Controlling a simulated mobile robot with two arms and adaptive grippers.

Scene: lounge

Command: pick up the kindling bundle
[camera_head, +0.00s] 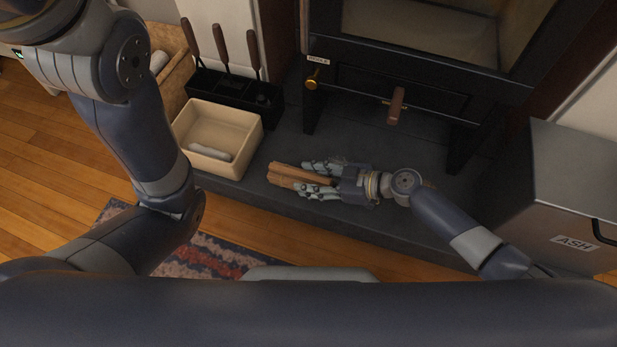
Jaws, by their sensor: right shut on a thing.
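The kindling bundle (287,174), a small stack of brown wooden sticks, is at the dark stone hearth (250,190), in front of the stove. My right gripper (318,178) comes in from the right and is shut on the bundle, with a finger on each side of it. The sticks' left ends stick out past the fingertips; their right part is hidden between the fingers. I cannot tell whether the bundle touches the hearth. My left arm is at the left of the view, but its gripper is not visible.
A cream bin (217,138) with a pale roll inside stands left of the bundle. Behind it is a black rack (235,90) with several brown-handled tools. The black stove (400,85) stands behind the gripper, and a grey ash box (570,185) at right. A patterned rug (195,255) lies in front.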

